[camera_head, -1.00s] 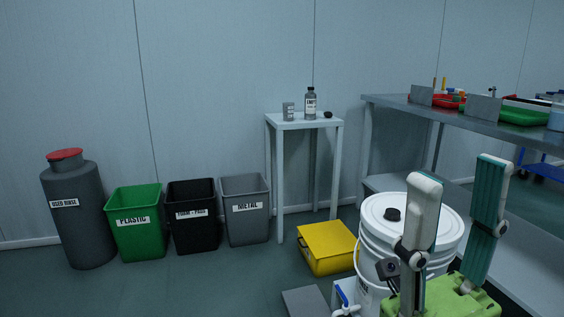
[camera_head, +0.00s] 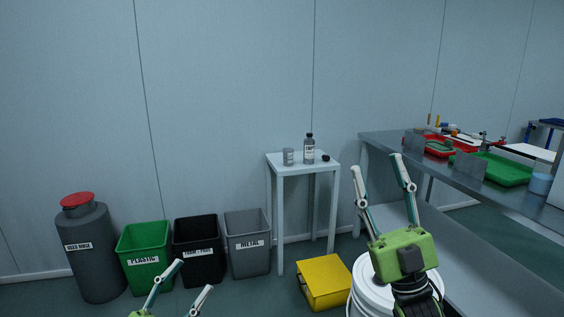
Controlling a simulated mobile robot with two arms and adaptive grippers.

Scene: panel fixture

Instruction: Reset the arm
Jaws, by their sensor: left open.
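My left gripper (camera_head: 195,275) shows at the bottom edge, left of centre, in front of the bins. Its two fingers are apart with nothing between them, and most of its body is cut off by the frame. My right gripper (camera_head: 378,164) stands right of centre with its fingers pointing up. Its fingers are spread and empty. Its green body and dark wrist cover part of a white lidded bucket (camera_head: 369,293) in the picture.
A used-rinse drum (camera_head: 95,265), green plastic bin (camera_head: 145,250), black bin (camera_head: 199,240) and grey metal bin (camera_head: 248,232) line the wall. A small table (camera_head: 295,168) holds a bottle (camera_head: 308,150) and can (camera_head: 288,157). A yellow box (camera_head: 324,283) sits on the floor. A bench (camera_head: 385,143) holds trays.

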